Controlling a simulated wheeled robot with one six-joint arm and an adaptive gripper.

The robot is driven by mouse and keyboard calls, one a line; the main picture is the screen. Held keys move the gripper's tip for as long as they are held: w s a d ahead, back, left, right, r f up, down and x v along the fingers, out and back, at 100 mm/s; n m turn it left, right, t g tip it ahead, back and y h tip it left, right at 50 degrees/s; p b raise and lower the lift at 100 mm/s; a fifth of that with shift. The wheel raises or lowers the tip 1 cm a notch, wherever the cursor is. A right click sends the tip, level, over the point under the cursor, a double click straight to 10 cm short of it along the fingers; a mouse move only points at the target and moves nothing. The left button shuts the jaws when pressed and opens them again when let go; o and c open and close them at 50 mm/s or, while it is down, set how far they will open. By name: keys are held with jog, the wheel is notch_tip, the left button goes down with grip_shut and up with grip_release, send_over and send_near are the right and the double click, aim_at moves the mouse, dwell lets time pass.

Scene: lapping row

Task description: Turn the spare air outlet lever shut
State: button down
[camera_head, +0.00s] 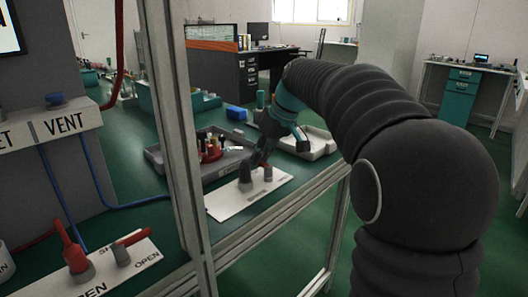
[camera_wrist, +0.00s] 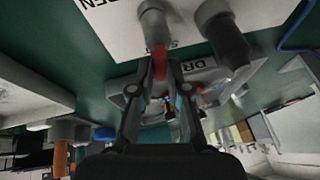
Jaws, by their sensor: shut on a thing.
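My gripper (camera_head: 264,156) reaches down over a white label plate (camera_head: 226,206) on the green bench. Two grey valve bodies stand on the plate, a left one (camera_head: 245,177) and a right one (camera_head: 267,174). In the wrist view my gripper (camera_wrist: 160,72) is shut on a red lever (camera_wrist: 160,58). The lever extends from one grey valve body (camera_wrist: 153,22); the other valve body (camera_wrist: 222,35) stands beside it. I cannot read which outlet the held lever belongs to.
A metal frame post (camera_head: 172,120) and rail stand in front of the bench. A nearer plate (camera_head: 148,259) carries two red levers (camera_head: 74,248) (camera_head: 131,238) with OPEN labels. A grey tray (camera_head: 160,160) with bottles and a pale tray (camera_head: 322,146) lie behind my gripper.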

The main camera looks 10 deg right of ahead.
jog(key=shift+a+n, duration=0.1)
jog(key=shift+n, duration=0.5)
jog(key=c, duration=1.2)
grip_release()
jog(key=shift+o, duration=0.2)
jog(key=v, duration=1.2)
jog(key=shift+w, duration=0.2)
